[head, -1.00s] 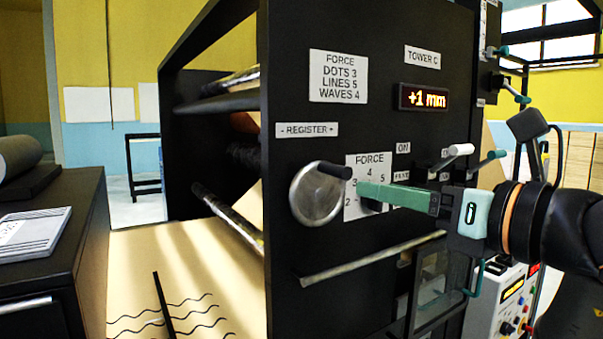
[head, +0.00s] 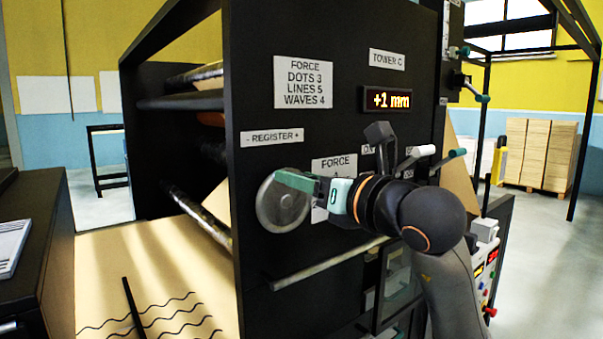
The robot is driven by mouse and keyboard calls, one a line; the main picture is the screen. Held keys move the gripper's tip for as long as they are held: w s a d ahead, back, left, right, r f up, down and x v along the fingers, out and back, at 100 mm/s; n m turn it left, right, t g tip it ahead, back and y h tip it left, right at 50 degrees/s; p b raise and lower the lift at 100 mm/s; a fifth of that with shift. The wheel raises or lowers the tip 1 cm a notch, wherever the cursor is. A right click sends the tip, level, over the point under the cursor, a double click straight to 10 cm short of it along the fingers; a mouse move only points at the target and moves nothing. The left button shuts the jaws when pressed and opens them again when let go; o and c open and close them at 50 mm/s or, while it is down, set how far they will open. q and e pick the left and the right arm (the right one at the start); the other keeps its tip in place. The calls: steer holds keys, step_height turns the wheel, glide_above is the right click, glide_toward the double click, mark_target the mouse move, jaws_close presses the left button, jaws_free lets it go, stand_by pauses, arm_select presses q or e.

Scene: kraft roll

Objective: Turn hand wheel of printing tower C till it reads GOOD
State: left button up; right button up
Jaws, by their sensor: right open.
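The hand wheel (head: 283,212), a grey metal disc, sits on the black front panel of tower C under the REGISTER label (head: 272,138). The red-lit display (head: 387,100) below the TOWER C label (head: 387,60) reads +1 mm. My right gripper (head: 284,180) has green fingers and is open, with its tips over the wheel's upper part. The wheel's dark knob is hidden behind the fingers; I cannot tell if they touch it. My left gripper is out of view.
My right arm covers much of the FORCE dial plate (head: 334,166). Levers (head: 421,151) stand right of it. A metal bar (head: 327,261) runs below the wheel. Kraft paper with wavy lines (head: 150,275) lies at lower left. A dark cabinet (head: 45,240) stands at the left edge.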

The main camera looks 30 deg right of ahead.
steer(key=shift+w, duration=0.15)
jaws_close()
stand_by(0.4)
